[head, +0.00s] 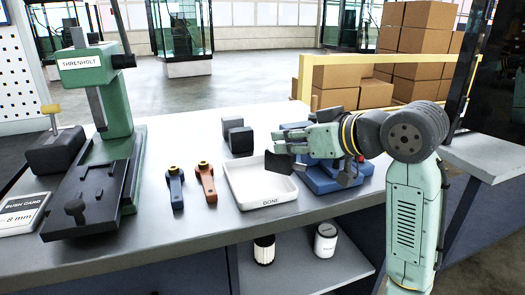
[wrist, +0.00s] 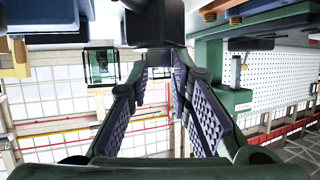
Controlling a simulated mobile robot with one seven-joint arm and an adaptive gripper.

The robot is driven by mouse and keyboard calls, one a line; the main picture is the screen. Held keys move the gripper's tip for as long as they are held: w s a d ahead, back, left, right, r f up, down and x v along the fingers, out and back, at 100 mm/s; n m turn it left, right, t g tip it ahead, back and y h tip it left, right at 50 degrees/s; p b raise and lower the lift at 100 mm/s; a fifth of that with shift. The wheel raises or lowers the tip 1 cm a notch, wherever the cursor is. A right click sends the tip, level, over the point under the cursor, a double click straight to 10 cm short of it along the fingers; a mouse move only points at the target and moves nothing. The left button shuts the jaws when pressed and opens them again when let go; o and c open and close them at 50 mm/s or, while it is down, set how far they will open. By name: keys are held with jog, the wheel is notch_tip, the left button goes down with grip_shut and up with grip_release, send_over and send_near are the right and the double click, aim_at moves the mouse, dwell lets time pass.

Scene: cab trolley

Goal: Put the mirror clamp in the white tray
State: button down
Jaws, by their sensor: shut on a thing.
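My gripper (head: 284,139) is shut on a dark piece (head: 278,163), which I take to be the mirror clamp. The piece hangs at the fingertips, in front of the white tray's back part. In the wrist view a dark block (wrist: 154,24) sits at the far end of the two ridged finger pads. The white tray (head: 268,203), marked DONE, lies on the bench below and looks empty where I can see it. The gap between piece and tray floor is hard to judge.
A black two-part block (head: 237,136) stands behind the tray. A blue fixture (head: 322,178) stands right of it, under my arm. Blue (head: 175,188) and orange (head: 206,182) handled parts lie left. A green press (head: 112,130) stands further left.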

aim_at(268, 152)
jog(key=a, duration=0.1)
jog(key=w+a, duration=0.1)
jog(key=a, duration=0.1)
jog(key=w+a, duration=0.1)
jog(key=shift+a+f, duration=0.15)
jog(key=shift+a, duration=0.15)
jog(key=shift+w+a+f+p, duration=0.1)
jog(key=shift+a+f+p, duration=0.1)
jog(key=shift+f, duration=0.7)
jog(key=shift+a+f+p, duration=0.1)
jog(key=shift+f+p, duration=0.1)
jog(key=shift+f, duration=0.7)
jog(key=shift+f, duration=0.1)
jog(key=c, duration=1.4)
grip_release()
jog(key=shift+c, duration=0.2)
jog(key=shift+d, duration=0.15)
jog(key=b+v, duration=0.1)
jog(key=v, duration=1.1)
